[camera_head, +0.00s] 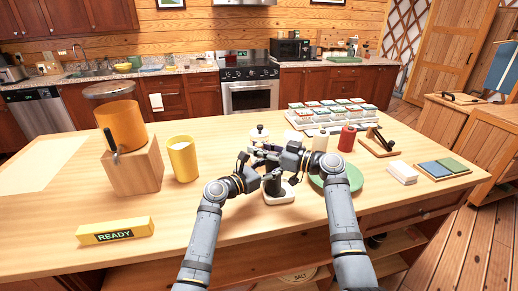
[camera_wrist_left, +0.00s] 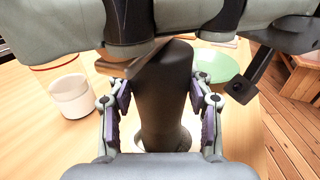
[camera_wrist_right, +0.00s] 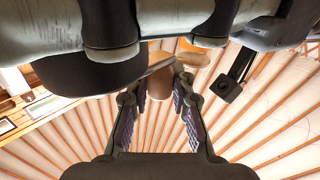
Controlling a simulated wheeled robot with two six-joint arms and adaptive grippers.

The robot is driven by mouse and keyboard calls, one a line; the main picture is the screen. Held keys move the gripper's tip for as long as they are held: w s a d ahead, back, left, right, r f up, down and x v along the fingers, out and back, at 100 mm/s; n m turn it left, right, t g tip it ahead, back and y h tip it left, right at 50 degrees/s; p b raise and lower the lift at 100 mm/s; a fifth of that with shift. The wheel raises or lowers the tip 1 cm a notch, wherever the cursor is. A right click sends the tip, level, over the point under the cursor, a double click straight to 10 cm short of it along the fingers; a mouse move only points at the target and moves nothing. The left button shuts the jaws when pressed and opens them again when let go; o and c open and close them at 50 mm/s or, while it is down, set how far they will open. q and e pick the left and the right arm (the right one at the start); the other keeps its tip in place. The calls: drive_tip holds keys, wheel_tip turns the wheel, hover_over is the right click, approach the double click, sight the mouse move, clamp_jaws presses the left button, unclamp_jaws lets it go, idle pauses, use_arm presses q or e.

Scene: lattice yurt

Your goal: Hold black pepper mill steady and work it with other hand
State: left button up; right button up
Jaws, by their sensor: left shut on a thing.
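The black pepper mill (camera_head: 273,186) stands on a white base (camera_head: 280,195) on the wooden counter. It fills the middle of the left wrist view (camera_wrist_left: 165,100). My left gripper (camera_wrist_left: 160,110) is shut on its dark body from both sides. My right gripper (camera_wrist_right: 160,90) is above, at the mill's top, with its fingers apart. A tan knob (camera_wrist_right: 160,82) lies between these fingertips, at the end of a flat crank arm; I cannot tell whether the fingers touch it. In the head view, the grippers hide most of the mill's top.
A green plate (camera_head: 347,182) lies close to the right arm. A red canister (camera_head: 347,140), a rack of jars (camera_head: 312,120) and a yellow cup (camera_head: 183,158) stand around. A wooden block with an orange container (camera_head: 122,125) is at left. The counter's front left is clear beyond the READY sign (camera_head: 115,231).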

clamp_jaws()
drive_tip(key=shift+w+a+t, duration=0.1)
drive_tip(key=shift+a+t, duration=0.05)
drive_tip(key=shift+t, duration=0.15)
drive_tip(key=shift+w+m+t+h, duration=0.3)
drive_tip(key=shift+m+t+h, duration=0.25)
drive_tip(key=shift+m+t, duration=0.2)
drive_tip(key=shift+w+m+t+h, duration=0.25)
drive_tip(key=shift+m+t+h, duration=0.35)
drive_tip(key=shift+t, duration=0.25)
drive_tip(key=o, duration=0.8)
unclamp_jaws()
drive_tip(key=shift+o, duration=0.2)
drive_tip(key=v, duration=1.2)
